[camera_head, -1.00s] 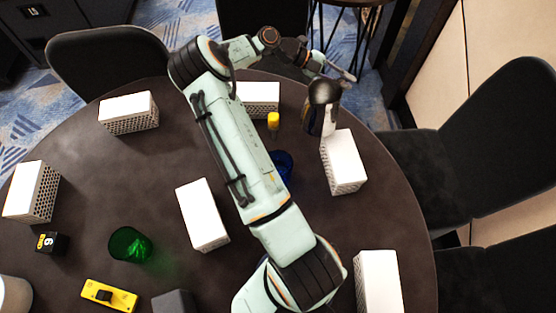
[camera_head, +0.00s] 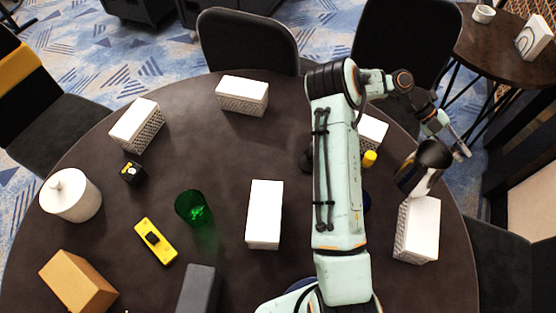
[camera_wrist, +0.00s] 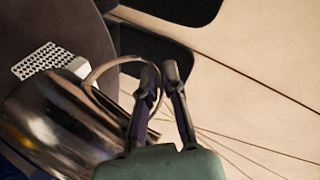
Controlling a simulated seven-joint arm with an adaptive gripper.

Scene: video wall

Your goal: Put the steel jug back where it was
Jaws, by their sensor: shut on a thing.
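The steel jug (camera_head: 424,168) is shiny, dark at its upper part and bright at its lower part. It hangs over the right side of the round dark table, just beyond a white box. My gripper (camera_head: 460,145) is on the jug's right side. In the wrist view the jug (camera_wrist: 58,120) fills the lower left, and its loop handle (camera_wrist: 108,68) reaches to the fingers of my gripper (camera_wrist: 163,72), which are shut on it. The head view does not show clearly how high the jug is above the table.
Perforated white boxes stand around the table (camera_head: 225,145), one (camera_head: 418,229) right below the jug. A green glass (camera_head: 193,207) stands left of centre. Open tabletop lies around it.

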